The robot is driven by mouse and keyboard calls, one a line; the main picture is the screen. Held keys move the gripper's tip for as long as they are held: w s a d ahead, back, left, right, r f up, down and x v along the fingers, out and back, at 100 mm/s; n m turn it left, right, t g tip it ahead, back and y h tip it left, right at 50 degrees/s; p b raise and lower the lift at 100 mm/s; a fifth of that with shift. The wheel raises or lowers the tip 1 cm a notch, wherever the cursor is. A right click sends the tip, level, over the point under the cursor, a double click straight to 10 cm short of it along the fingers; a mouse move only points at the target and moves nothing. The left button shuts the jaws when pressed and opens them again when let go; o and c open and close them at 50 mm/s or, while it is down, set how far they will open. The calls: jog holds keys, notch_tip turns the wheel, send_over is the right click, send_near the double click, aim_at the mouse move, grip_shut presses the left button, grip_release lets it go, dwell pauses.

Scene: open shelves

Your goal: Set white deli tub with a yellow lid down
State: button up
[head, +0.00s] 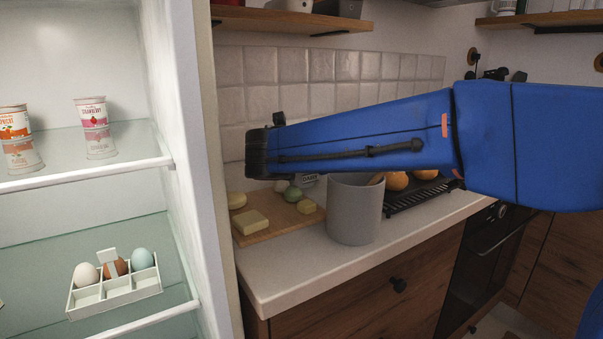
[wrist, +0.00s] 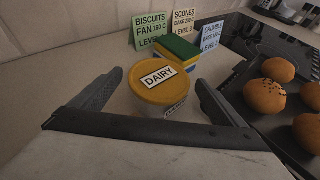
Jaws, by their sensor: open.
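The white deli tub with a yellow lid (wrist: 156,94) shows upright in the wrist view, with a white "DAIRY" label on its lid. My gripper (wrist: 159,77) is open, with one dark finger on each side of the tub and a gap showing beside the lid. The palm bar hides part of the tub's lower front, so I cannot tell exactly how its base rests. In the head view my gripper (head: 258,152) is at the left end of my blue arm, above the counter, and I cannot make out the tub there.
Behind the tub are a green-topped sponge stack (wrist: 178,50) and several cards, including a green one (wrist: 150,28). A dark tray with buns (wrist: 267,96) lies right. A grey canister (head: 354,212) and wooden board (head: 276,221) occupy the counter; its front strip (head: 300,275) is clear.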

jog(key=x, duration=0.2)
jog(key=shift+w+f, duration=0.2)
jog(key=shift+w, duration=0.2)
jog(key=c, duration=1.4)
jog(key=shift+o, duration=0.2)
jog(key=shift+r, duration=0.15)
